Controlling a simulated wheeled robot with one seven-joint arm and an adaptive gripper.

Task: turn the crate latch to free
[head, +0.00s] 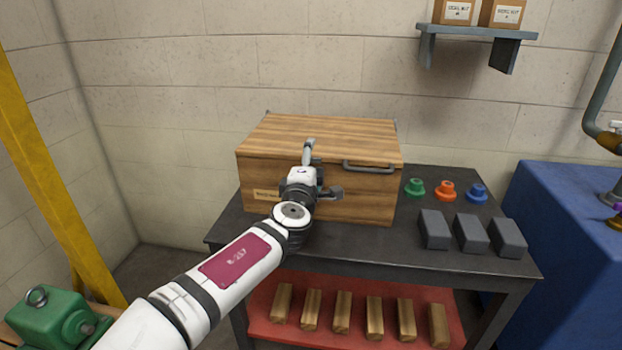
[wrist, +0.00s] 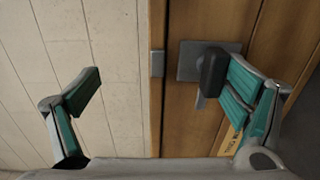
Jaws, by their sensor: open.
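The wooden crate (head: 325,206) stands on the dark table, its lid down. Its latch (wrist: 211,72) shows in the wrist view as a dark knob on a grey plate (wrist: 188,62) on the crate's front. In the head view I cannot make the latch out clearly behind my gripper. My gripper (head: 314,170) is open at the crate's front. In the wrist view my gripper (wrist: 165,82) has its left finger over the wall and its right finger beside the latch. The latch lies between the fingers, close to the right one; I cannot tell whether they touch.
A grey handle (head: 368,168) sits on the crate's front to the right. Green (head: 414,187), orange (head: 445,191) and blue (head: 476,192) round parts and grey blocks (head: 471,236) stand on the table's right side. Several wooden blocks (head: 343,312) lie on the red lower shelf.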

